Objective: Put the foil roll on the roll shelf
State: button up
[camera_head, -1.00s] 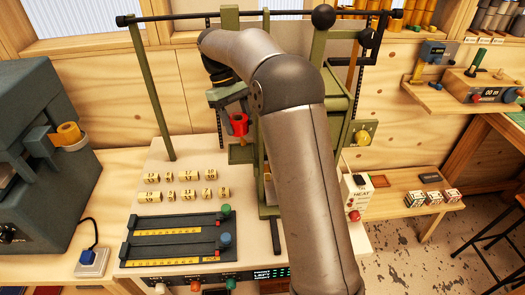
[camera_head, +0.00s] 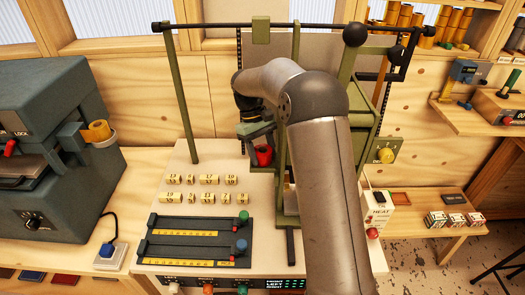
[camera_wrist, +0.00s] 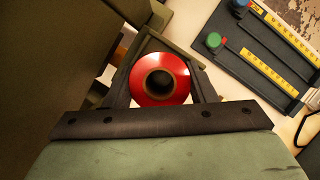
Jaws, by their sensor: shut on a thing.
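A red foil roll (camera_head: 263,155) is in my gripper (camera_head: 256,143) at the left side of the olive press. In the wrist view the roll (camera_wrist: 160,99) shows end-on, with a dark hole in its middle. The dark fingers of my gripper (camera_wrist: 160,78) are shut on it from both sides. An olive tray-like frame (camera_wrist: 181,49) surrounds the roll's far end; I cannot tell whether they touch. Gold rolls stand on a wooden shelf (camera_head: 462,48) at the upper right. I cannot tell which surface is the roll shelf. My arm hides much of the press.
The olive press post (camera_head: 187,110) and dark top bar (camera_head: 225,27) frame the work area. Small yellow number blocks (camera_head: 208,179) and a slider panel (camera_head: 195,240) are on the pale bench in front. A grey machine (camera_head: 55,150) stands left.

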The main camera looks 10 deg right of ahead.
jog(key=o, duration=1)
jog(key=shift+r, duration=0.1)
jog(key=v, duration=1.2)
jog(key=shift+b, duration=0.35)
